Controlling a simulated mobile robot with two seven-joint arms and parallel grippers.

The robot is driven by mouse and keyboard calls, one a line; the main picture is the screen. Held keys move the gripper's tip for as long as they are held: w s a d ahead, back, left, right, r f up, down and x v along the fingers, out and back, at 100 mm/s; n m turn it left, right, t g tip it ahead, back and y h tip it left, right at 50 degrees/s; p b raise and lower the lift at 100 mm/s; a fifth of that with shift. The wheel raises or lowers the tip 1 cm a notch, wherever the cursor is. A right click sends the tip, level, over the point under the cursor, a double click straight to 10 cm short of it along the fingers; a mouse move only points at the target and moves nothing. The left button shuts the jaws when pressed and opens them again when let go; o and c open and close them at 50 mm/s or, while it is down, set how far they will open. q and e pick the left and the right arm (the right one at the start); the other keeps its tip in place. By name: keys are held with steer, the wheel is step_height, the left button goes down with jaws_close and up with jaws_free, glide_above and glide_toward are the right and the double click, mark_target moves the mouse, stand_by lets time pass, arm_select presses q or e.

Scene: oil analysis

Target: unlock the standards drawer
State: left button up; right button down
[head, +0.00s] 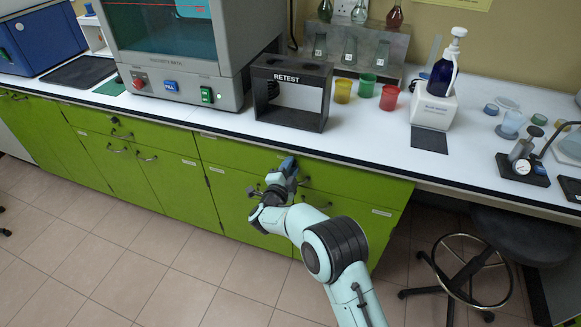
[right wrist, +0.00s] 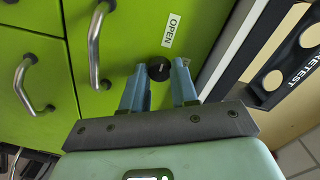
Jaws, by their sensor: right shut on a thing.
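The green drawer front (head: 350,180) is below the white bench top and looks closed. In the right wrist view a round black lock knob (right wrist: 159,69) with a pale mark sits on the green front, beside a white label reading OPEN (right wrist: 171,30). My right gripper (head: 290,163) is at the drawer front just under the bench edge. In the right wrist view its blue fingers (right wrist: 160,78) stand on either side of the knob, shut on it. In the head view my gripper hides the knob. My left gripper is not in view.
A metal bar handle (right wrist: 97,45) is close beside the gripper. The bench top (head: 220,122) overhangs the drawers. A RETEST rack (head: 290,75) stands above, with yellow, green and red cups (head: 389,98) beside it. A black stool (head: 520,235) stands at the right.

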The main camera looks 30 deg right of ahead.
stand_by(0.4)
steer(key=c, duration=0.9)
jaws_free()
steer(key=shift+o, duration=0.2)
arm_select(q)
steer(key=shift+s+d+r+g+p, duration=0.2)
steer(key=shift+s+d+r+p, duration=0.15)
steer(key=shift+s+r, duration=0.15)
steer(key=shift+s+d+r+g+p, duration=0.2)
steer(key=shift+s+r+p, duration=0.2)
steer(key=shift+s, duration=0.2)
arm_select(e)
steer(key=v, duration=1.3)
steer(key=shift+s, duration=0.2)
